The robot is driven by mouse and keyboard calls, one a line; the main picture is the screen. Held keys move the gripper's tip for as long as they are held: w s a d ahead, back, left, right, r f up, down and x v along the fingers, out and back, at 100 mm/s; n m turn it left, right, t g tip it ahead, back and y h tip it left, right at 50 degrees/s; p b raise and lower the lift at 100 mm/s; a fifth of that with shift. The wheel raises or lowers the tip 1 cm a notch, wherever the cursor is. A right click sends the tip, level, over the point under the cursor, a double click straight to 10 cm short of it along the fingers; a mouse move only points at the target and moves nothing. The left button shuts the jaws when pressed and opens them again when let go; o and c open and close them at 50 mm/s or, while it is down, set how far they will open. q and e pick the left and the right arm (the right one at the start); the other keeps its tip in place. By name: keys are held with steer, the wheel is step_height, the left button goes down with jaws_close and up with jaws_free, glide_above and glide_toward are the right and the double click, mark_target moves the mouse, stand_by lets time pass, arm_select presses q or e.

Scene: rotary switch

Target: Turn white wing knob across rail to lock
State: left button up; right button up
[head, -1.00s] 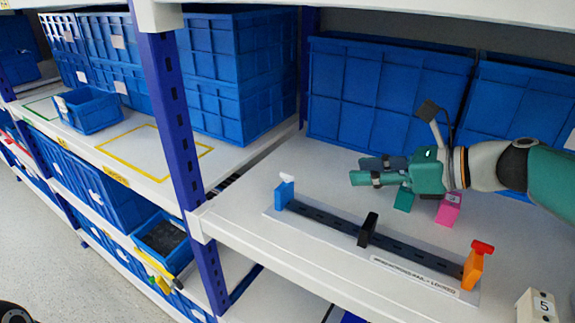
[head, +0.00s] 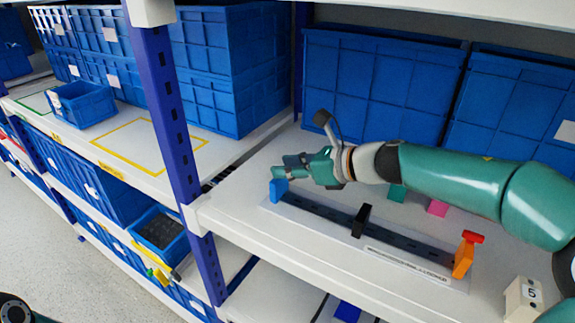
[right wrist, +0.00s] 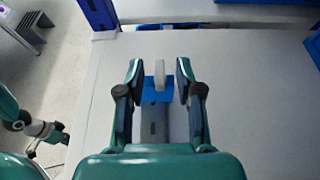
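In the right wrist view, the white wing knob (right wrist: 159,73) stands up from a blue block (right wrist: 147,96) at the end of the rail (right wrist: 153,127). My right gripper (right wrist: 157,70) is open, one finger on each side of the knob, with gaps visible. In the head view, my right gripper (head: 275,172) is at the rail's left end, over the blue block (head: 279,190); the knob is hidden there. The dark rail (head: 322,213) runs along its white base to an orange block (head: 464,258). My left arm seems to show at the wrist view's left; its fingers are unclear.
A black block (head: 361,220) stands mid-rail, and a red knob (head: 473,237) tops the orange block. A green block (head: 397,194) and a pink block (head: 437,208) lie behind. Blue crates (head: 375,85) line the back. A blue post (head: 165,115) stands left.

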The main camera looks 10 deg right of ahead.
steer(key=shift+w+a+f, duration=0.1)
steer(key=shift+w+a, duration=0.05)
jaws_close()
